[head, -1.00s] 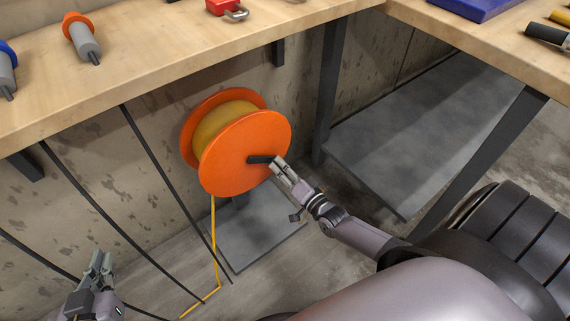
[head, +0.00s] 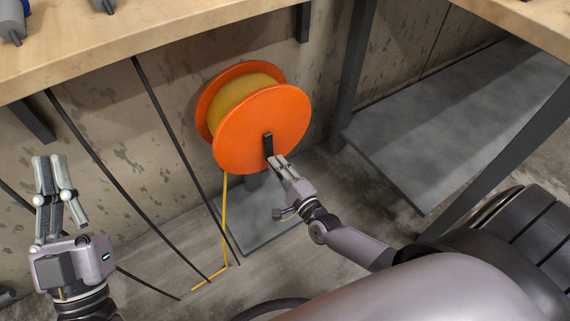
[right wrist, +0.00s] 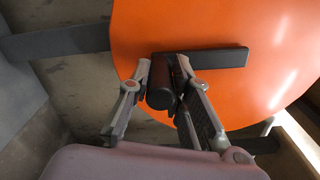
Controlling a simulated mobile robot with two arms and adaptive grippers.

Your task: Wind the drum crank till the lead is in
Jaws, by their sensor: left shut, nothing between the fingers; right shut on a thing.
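The orange drum (head: 240,130) stands on its base below the bench, with yellow lead (head: 243,90) wound on it. A length of the lead (head: 225,215) hangs from the drum and bends along the floor. The black crank (head: 267,143) is on the drum's front face, its arm pointing down. My right gripper (head: 279,163) is shut on the crank handle, which also shows between its fingers in the right wrist view (right wrist: 161,84). My left gripper (head: 55,185) is at the lower left, away from the drum, shut and empty.
The wooden bench (head: 180,25) runs above the drum. Thin dark rods (head: 170,160) slant down left of the drum, between it and my left gripper. A grey shelf (head: 450,110) and a dark bench leg (head: 352,75) stand to the right.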

